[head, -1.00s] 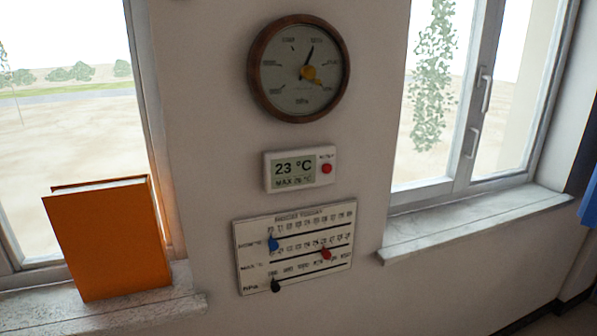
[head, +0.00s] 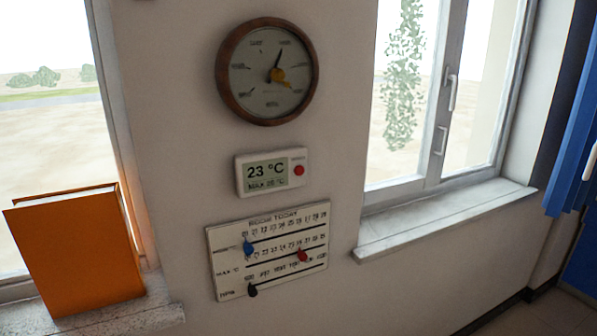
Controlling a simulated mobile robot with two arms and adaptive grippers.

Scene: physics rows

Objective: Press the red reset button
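The red reset button (head: 299,170) is a small round button on the right side of a white digital thermometer (head: 241,181). The thermometer is fixed to the wall between two windows. Its display reads 23 °C, with a smaller MAX line below that is hard to read. Neither of my grippers shows in the head view, and nothing touches the button.
A round wooden-rimmed dial (head: 232,95) hangs above the thermometer. A white slider board (head: 220,268) with blue, red and black markers hangs below. An orange book (head: 78,255) stands on the left sill. The right sill (head: 440,215) is bare. Blue curtain (head: 578,150) hangs far right.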

